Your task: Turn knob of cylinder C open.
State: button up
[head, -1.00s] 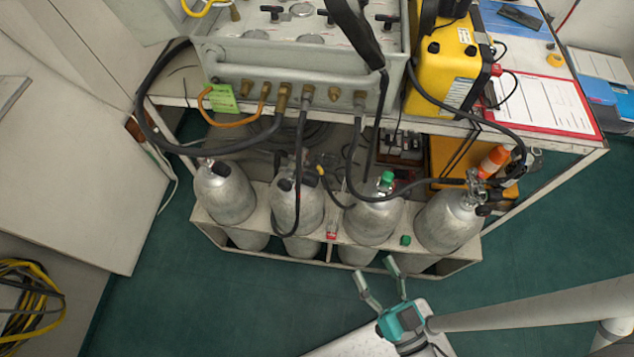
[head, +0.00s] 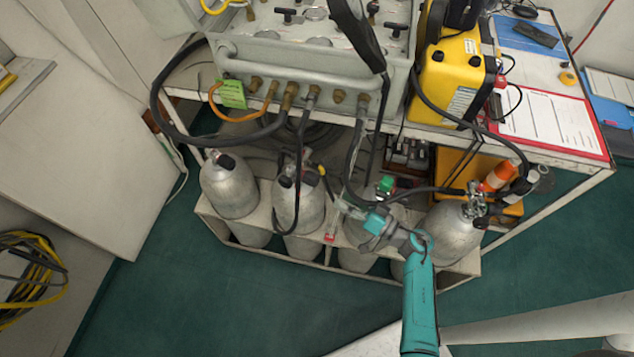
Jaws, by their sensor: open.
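Four silver cylinders stand in a row in a pale rack. I cannot read letters on them; counting from the left, the third cylinder (head: 392,212) would be C. Its green knob (head: 386,184) shows on top, just above my gripper. My gripper (head: 342,206) is open and empty, its fingers pointing left, in front of or over the third cylinder and partly covering it. The fingers are apart from the green knob in the picture; their depth against the cylinder is hard to judge. Much of the cylinder body is hidden behind my gripper.
Neighbouring cylinders are the second (head: 298,205) and the fourth (head: 450,230). Black hoses (head: 300,150) hang from the grey panel (head: 300,70) down to the cylinders, close to my gripper. A yellow case (head: 448,70) stands on the bench.

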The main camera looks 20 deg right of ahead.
aim_at(318, 182)
jog(key=shift+g, duration=0.3)
jog(key=x, duration=0.7)
jog(key=d+x, duration=0.1)
jog(key=x, duration=0.2)
jog(key=shift+w+a+f, duration=0.2)
jog(key=shift+w+f, duration=0.2)
jog(key=shift+w, duration=0.3)
jog(key=c, duration=1.1)
